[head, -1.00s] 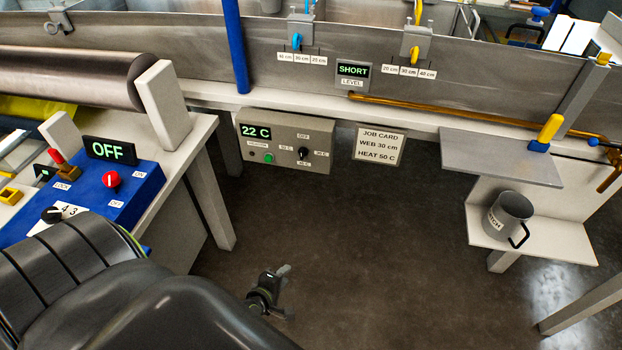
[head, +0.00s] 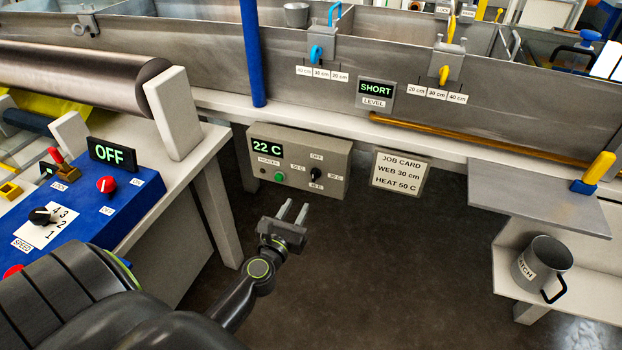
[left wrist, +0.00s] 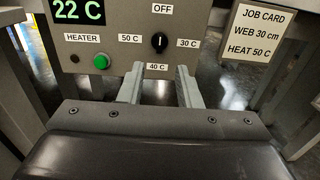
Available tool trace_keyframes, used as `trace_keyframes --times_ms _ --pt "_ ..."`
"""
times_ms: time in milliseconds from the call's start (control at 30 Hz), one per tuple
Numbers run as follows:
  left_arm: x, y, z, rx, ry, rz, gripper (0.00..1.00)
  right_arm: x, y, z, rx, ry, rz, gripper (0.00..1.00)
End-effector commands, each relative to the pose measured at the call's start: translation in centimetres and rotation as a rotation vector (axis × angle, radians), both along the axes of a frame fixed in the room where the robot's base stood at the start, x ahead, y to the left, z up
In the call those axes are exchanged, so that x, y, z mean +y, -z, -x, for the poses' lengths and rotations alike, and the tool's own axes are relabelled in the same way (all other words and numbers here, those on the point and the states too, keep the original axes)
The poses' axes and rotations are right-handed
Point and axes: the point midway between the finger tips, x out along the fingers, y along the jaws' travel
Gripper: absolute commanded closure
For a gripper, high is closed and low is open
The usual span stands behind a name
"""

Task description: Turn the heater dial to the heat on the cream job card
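The heater box (head: 335,161) hangs under the front edge of the bath bench. Its display reads 22 C, and its green button (head: 279,177) is at lower left. The black heater dial (head: 315,174) has labels OFF above, 50 C left, 30 C right and 40 C below; in the left wrist view the dial (left wrist: 159,42) has its white mark upright, towards OFF. The cream job card (head: 401,173) reads WEB 30 cm, HEAT 50 C. My left gripper (head: 292,212) is open and empty, below and in front of the dial, apart from it. My right gripper is not in view.
A blue control panel (head: 82,205) with an OFF display, red knob and speed dial stands at left. A grey shelf (head: 540,208) and a metal jug (head: 541,262) are at right. A blue post (head: 252,60) rises behind the heater box. The floor before the box is clear.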

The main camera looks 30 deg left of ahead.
Motion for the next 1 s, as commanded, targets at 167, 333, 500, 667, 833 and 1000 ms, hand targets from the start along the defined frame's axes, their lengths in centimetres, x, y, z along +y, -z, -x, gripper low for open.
trace_keyframes --times_ms 167,333,500,667,833,1000 --pt "0.9 -0.1 -3.6 -0.001 0.0 -0.003 0.69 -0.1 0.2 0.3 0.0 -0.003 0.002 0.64" --pt "1.6 0.0 -6.8 -0.001 0.0 -0.003 0.69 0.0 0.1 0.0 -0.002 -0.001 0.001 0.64" --pt "2.3 0.1 -9.4 0.0 0.0 -0.003 0.69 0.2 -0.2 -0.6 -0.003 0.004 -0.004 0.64" --pt "2.6 0.1 -10.8 0.0 0.0 -0.002 0.69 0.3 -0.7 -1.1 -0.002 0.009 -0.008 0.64" --pt "2.7 0.1 -11.3 0.001 0.0 -0.002 0.69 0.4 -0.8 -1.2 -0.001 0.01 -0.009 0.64" --pt "2.7 0.1 -11.3 0.001 0.0 -0.002 0.69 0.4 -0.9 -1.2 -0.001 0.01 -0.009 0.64"
